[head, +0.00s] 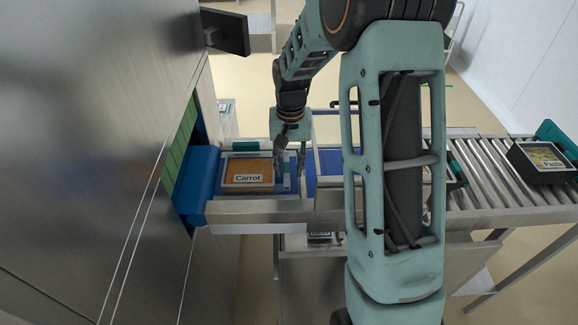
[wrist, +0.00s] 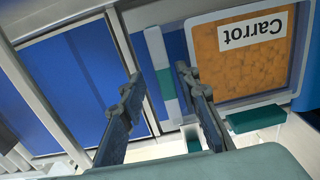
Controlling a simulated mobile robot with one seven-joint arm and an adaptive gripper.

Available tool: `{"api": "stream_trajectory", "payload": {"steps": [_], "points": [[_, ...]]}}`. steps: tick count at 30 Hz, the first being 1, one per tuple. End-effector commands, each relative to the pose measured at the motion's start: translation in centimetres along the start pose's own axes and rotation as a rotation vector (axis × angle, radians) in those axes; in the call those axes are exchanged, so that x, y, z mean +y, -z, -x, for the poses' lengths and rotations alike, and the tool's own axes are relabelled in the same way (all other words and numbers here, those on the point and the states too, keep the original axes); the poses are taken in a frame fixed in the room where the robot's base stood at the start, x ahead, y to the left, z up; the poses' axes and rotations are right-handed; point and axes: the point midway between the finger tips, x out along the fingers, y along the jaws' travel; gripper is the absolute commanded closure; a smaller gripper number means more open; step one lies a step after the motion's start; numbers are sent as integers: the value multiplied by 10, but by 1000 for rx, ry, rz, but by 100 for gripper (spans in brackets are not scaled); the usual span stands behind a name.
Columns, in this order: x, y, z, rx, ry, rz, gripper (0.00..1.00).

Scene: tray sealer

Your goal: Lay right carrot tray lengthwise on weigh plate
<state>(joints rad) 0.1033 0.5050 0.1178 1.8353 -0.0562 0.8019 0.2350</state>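A carrot tray (head: 248,178) with an orange top and a white "Carrot" label lies on a blue belt in front of the sealer's outlet. It also shows at the upper right of the wrist view (wrist: 252,32), with its label upside down. Only one carrot tray is in view. My gripper (head: 290,158) is just right of this tray, pointing down. In the wrist view my gripper (wrist: 158,76) has its two fingers spread with nothing between them. A narrow white and teal strip (wrist: 162,82) shows beyond the fingers, beside the tray. I cannot make out the weigh plate.
A dark tray labelled "Pasta" (head: 543,156) sits on the roller conveyor (head: 490,180) at the right. The steel sealer housing (head: 90,130) fills the left. A metal rail (head: 262,211) runs along the belt's near side. My arm hides the middle of the line.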

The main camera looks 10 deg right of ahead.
Motion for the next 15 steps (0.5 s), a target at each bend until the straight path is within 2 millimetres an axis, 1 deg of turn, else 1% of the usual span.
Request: {"api": "stream_trajectory", "payload": {"steps": [5, 8, 11, 15], "points": [[0, 0, 2, 1, 1, 0, 70], [-1, 2, 11, 5, 1, 0, 70], [-1, 1, 28, 5, 1, -1, 70], [0, 2, 60, 7, 1, 0, 70]]}}
